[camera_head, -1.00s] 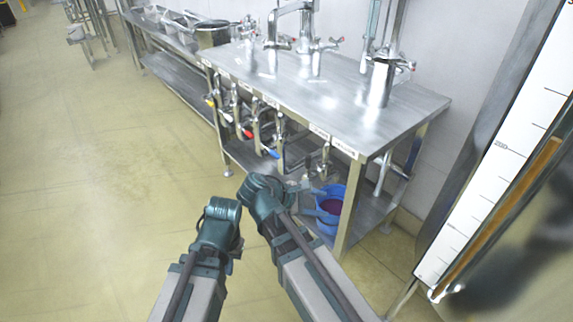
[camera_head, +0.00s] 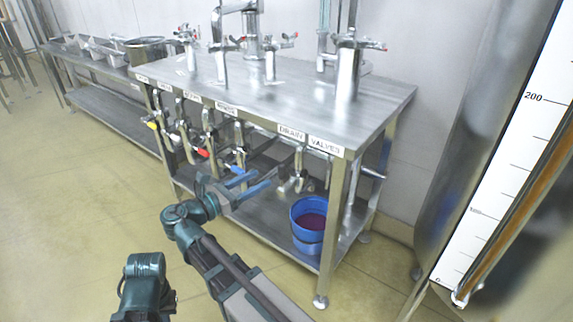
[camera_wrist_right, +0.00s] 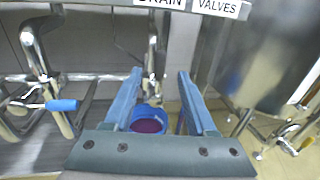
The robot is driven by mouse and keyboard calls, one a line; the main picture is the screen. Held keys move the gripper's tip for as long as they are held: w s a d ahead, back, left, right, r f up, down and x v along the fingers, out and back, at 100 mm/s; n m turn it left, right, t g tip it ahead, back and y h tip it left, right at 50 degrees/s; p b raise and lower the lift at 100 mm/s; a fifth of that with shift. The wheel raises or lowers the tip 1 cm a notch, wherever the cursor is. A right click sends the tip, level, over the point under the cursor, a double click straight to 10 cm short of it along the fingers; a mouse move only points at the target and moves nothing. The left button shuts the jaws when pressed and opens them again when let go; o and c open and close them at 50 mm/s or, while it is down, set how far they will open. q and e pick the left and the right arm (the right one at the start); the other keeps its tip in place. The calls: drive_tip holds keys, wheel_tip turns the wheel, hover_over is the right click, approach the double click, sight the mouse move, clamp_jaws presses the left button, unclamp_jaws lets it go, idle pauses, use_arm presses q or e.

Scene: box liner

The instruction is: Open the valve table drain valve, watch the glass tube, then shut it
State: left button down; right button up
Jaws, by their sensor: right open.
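The steel valve table (camera_head: 290,104) carries DRAIN and VALVES labels on its front edge. Below them hangs a small metal drain valve (camera_head: 290,181), also visible between my fingers in the right wrist view (camera_wrist_right: 152,88). Its handle position is unclear. My right gripper (camera_head: 262,180) is open and empty in front of the table, short of this valve, fingers pointing toward it; it fills the lower middle of the right wrist view (camera_wrist_right: 158,76). The amber glass tube (camera_head: 540,170) stands beside a white scale at the far right. My left gripper's fingers do not show.
A blue bucket (camera_head: 297,230) with dark red liquid stands on the lower shelf under the drain valve. Other valves with yellow, red and blue levers (camera_head: 238,157) hang left along the front. A table leg (camera_head: 330,235) stands right of the bucket. Floor at left is clear.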

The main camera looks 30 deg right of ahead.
drive_tip(key=w+d, duration=0.2)
drive_tip(key=d, duration=1)
drive_tip(key=shift+w, duration=0.15)
drive_tip(key=shift+d, duration=0.1)
clamp_jaws()
idle(0.9)
